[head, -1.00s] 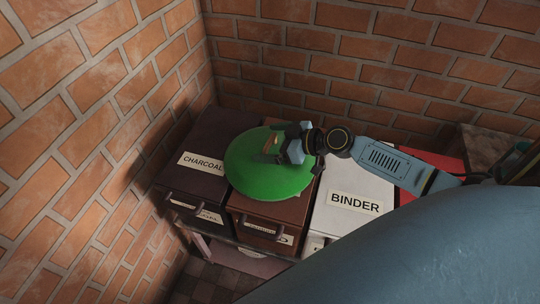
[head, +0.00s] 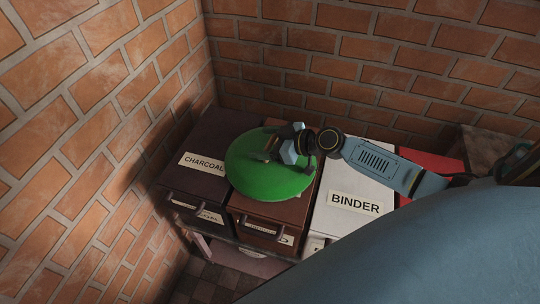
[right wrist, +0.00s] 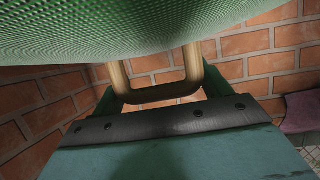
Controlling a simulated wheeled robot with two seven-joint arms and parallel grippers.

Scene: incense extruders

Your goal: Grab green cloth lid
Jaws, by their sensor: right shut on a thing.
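The green cloth lid (head: 258,180) is a round, domed disc over the brown box between the charcoal and binder boxes. Whether it rests on the box or hangs just above is unclear. My right gripper (head: 275,150) is over the lid's top, shut on its handle. In the right wrist view the lid's woven green surface (right wrist: 130,25) fills the top, and its wooden loop handle (right wrist: 160,92) meets the teal jaw (right wrist: 170,130). The handle is mostly hidden by the gripper in the head view. My left gripper is not in view.
A dark box labelled CHARCOAL (head: 205,140) stands left of the brown box (head: 270,208). A white box labelled BINDER (head: 355,222) stands right, with a red box (head: 445,164) beyond. Brick walls (head: 90,110) close in the left and back.

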